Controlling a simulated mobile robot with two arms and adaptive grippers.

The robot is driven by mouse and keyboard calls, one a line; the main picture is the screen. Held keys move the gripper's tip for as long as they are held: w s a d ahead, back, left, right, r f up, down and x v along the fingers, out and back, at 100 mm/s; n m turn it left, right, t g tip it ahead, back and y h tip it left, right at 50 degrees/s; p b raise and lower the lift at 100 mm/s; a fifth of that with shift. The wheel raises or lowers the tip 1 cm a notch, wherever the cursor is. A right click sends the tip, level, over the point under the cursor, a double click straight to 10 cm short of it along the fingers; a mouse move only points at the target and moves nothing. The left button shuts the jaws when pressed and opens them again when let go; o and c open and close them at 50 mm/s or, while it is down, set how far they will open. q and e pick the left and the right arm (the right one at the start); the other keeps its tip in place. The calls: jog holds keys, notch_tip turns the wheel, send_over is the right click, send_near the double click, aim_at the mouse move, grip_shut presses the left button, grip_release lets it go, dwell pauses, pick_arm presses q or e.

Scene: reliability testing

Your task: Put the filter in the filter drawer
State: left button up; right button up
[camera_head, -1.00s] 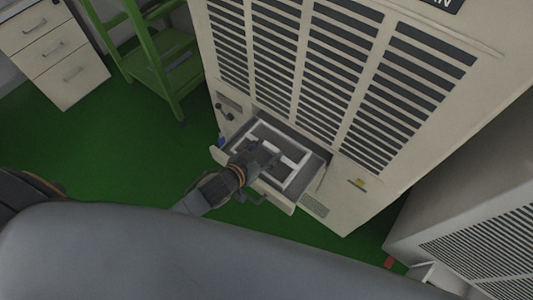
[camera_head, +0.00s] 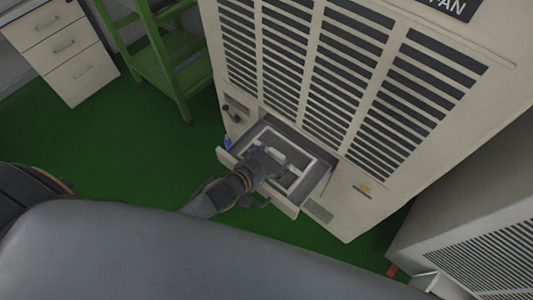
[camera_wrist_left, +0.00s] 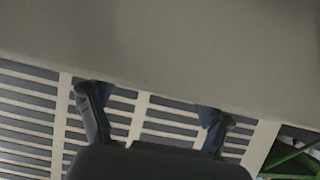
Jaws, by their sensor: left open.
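The filter (camera_head: 298,174) shows as a white frame with crossbars. It lies inside the open filter drawer (camera_head: 285,205), low on the front of the beige cabinet. My left gripper (camera_head: 277,160) is open and reaches over the drawer front, above or against the filter; the arm and gripper hide its near left part. I cannot tell whether the fingers touch the frame. In the left wrist view, the two fingers of the gripper (camera_wrist_left: 153,100) are spread apart, with nothing clearly held between them. My right gripper is not in view.
The cabinet (camera_head: 345,205) has tall louvre panels above the drawer. A green ladder-like stand (camera_head: 185,75) and a white drawer unit (camera_head: 65,50) stand at the left. Another louvred grey unit (camera_head: 440,220) is at the right. The green floor (camera_head: 130,150) is clear at the left.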

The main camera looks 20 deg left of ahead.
pick_arm(q)
jog(key=v, duration=1.2)
